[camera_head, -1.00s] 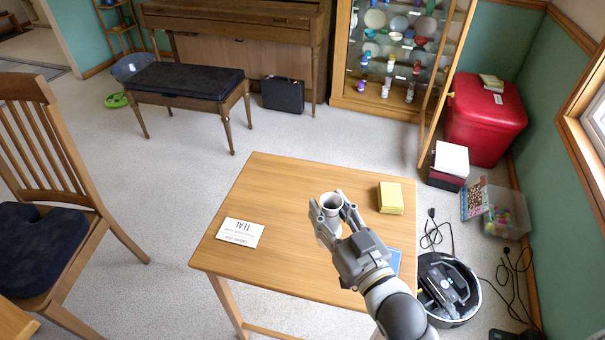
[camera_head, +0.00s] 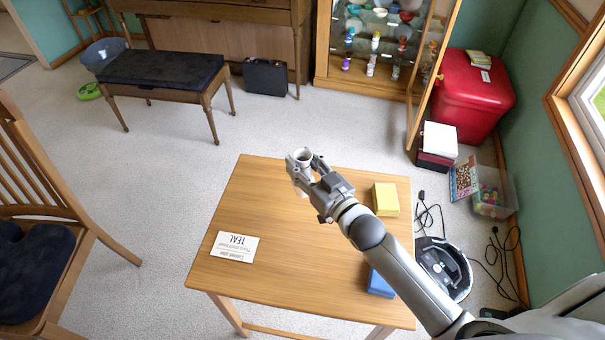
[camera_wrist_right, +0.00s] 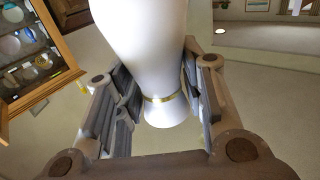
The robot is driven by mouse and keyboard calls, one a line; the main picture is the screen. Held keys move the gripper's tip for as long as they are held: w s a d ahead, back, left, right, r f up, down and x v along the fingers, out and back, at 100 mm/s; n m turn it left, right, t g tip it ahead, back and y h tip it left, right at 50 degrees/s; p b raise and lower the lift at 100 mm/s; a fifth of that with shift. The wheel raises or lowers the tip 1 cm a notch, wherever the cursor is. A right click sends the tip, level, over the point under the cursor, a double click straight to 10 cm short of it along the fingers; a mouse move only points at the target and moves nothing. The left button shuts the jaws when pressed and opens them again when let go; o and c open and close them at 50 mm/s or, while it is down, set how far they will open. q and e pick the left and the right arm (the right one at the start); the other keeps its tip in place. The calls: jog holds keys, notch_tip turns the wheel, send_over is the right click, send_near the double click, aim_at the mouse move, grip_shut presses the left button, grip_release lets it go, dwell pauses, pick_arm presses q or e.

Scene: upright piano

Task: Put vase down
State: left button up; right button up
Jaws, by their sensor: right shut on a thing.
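A white vase (camera_head: 301,156) with a thin gold band is held by my right gripper (camera_head: 304,178) near the far edge of the wooden table (camera_head: 265,215). In the right wrist view the vase (camera_wrist_right: 140,35) stands between the two fingers of the gripper (camera_wrist_right: 158,95), which are closed on its narrow part by the gold band. The head view does not show clearly how high the vase is over the table. My left gripper is not in view.
On the table lie a white card reading TEAL (camera_head: 234,246), a yellow block (camera_head: 385,199) and a blue one (camera_head: 380,284). An open glass cabinet (camera_head: 375,45) stands behind. A robot vacuum (camera_head: 443,268) and cables are on the floor at right. The table's left half is mostly bare.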

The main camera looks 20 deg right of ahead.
jog(key=w+f, duration=0.2)
jog(key=shift+w+d+f, duration=0.2)
jog(key=shift+d+f, duration=0.1)
jog(key=shift+f, duration=0.05)
jog(key=shift+w+f, duration=0.1)
jog(key=shift+f, duration=1.5)
jog(key=shift+f, duration=0.1)
jog(key=o, duration=1.2)
jog(key=shift+f+b, duration=0.1)
jog(key=shift+b, duration=0.2)
jog(key=shift+r, duration=0.2)
jog(key=shift+s+f, duration=0.15)
jog(key=shift+s, duration=0.1)
jog(key=v, duration=1.1)
jog(key=shift+s+d, duration=0.15)
jog(key=shift+s, duration=0.1)
